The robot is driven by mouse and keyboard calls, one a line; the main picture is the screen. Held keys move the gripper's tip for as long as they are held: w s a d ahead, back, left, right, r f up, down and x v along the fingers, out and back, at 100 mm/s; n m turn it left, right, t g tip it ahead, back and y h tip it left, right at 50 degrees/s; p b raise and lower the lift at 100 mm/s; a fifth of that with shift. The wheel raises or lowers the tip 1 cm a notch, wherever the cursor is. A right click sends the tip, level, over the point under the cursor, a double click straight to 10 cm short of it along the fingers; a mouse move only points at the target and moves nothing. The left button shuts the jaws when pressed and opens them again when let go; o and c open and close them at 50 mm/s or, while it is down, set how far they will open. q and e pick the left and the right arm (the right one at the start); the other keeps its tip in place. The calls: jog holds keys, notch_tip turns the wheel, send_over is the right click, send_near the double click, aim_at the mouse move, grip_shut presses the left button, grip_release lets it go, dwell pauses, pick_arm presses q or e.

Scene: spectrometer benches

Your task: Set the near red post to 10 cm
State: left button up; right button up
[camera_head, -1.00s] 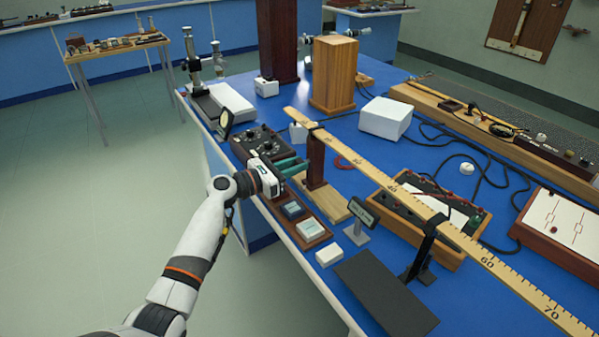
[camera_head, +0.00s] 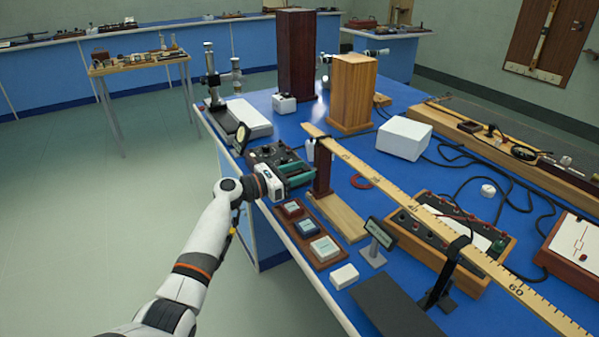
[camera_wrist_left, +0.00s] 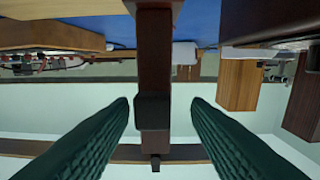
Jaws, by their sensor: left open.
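The near red post (camera_head: 323,172) is a dark red upright on a flat wooden base (camera_head: 340,217). It stands under the low-numbered end of the long wooden metre rule (camera_head: 400,200). My left gripper (camera_head: 307,172) is open beside the post, its green fingers pointing at it. In the left wrist view the image is upside down. There the post (camera_wrist_left: 154,60) stands in the gap between the two fingertips, with a dark collar around it and clear space on both sides. I cannot tell how deep it is between them. The scale marking at the post is too small to read.
A black stand (camera_head: 446,272) supports the rule further right, with a small sign (camera_head: 380,234) near it. A brown tray of blocks (camera_head: 288,224) and a black control box (camera_head: 262,152) lie close to my left arm. A wooden block (camera_head: 352,95) stands behind the rule.

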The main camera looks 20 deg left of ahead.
pick_arm(q)
jog(key=v, duration=1.2)
jog(key=shift+a, duration=0.15)
